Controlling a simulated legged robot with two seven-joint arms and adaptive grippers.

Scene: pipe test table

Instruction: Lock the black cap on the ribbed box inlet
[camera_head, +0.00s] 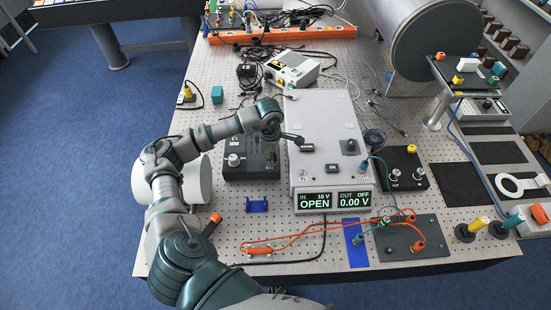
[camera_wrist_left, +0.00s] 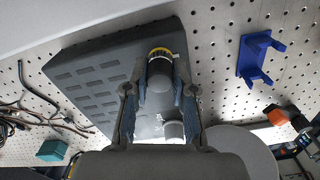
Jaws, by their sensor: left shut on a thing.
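My left gripper (camera_head: 299,141) reaches in from the left, its fingers pointing right and down. It also shows in the left wrist view (camera_wrist_left: 160,85), shut on the black cap (camera_wrist_left: 159,72), a short dark cylinder with a yellow ring. In the head view, a small dark cylinder (camera_head: 307,147) shows at the fingertips. The dark ribbed box (camera_head: 250,170) lies left of the large grey box; its slotted face (camera_wrist_left: 85,85) lies behind the gripper in the left wrist view. A pale round fitting (camera_head: 234,160) stands on it. I cannot tell whether the cap touches an inlet.
The grey box (camera_head: 325,110) has displays reading OPEN and 0.00 V. A white pipe (camera_head: 200,180) is beside my arm. A blue bracket (camera_head: 257,205), orange leads (camera_head: 290,241) and a teal block (camera_head: 217,95) lie around. Perforated tabletop shows between them.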

